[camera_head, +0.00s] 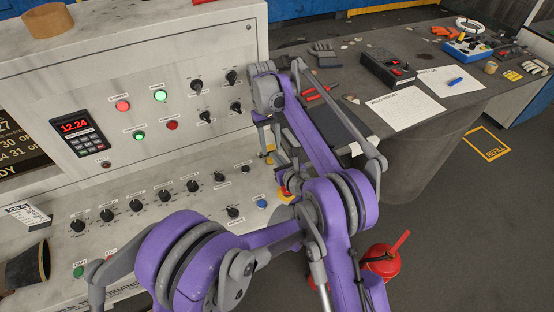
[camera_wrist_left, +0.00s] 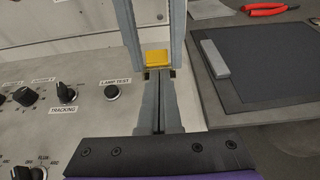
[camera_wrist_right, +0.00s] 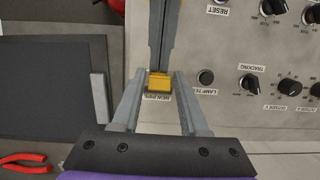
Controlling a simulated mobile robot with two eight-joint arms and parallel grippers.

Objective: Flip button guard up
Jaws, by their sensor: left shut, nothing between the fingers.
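The yellow button guard (camera_wrist_right: 158,82) sits on the sloping panel near its right edge, above a partly covered label. It also shows in the left wrist view (camera_wrist_left: 158,58); whether it is raised cannot be told. My left gripper (camera_wrist_left: 160,76) is shut and empty, its tips close against the guard's near side; contact is unclear. My right gripper (camera_wrist_right: 158,76) is open, with one finger on each side of the guard. In the head view my right gripper (camera_head: 267,140) points down at the panel, and the arms largely hide the guard.
The lamp test button (camera_wrist_left: 111,92) and the tracking knob (camera_wrist_left: 66,92) lie beside the guard on the panel (camera_head: 160,235). A dark clipboard (camera_wrist_left: 270,75) and red pliers (camera_wrist_right: 22,162) lie on the grey table to the right. The two grippers face each other closely.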

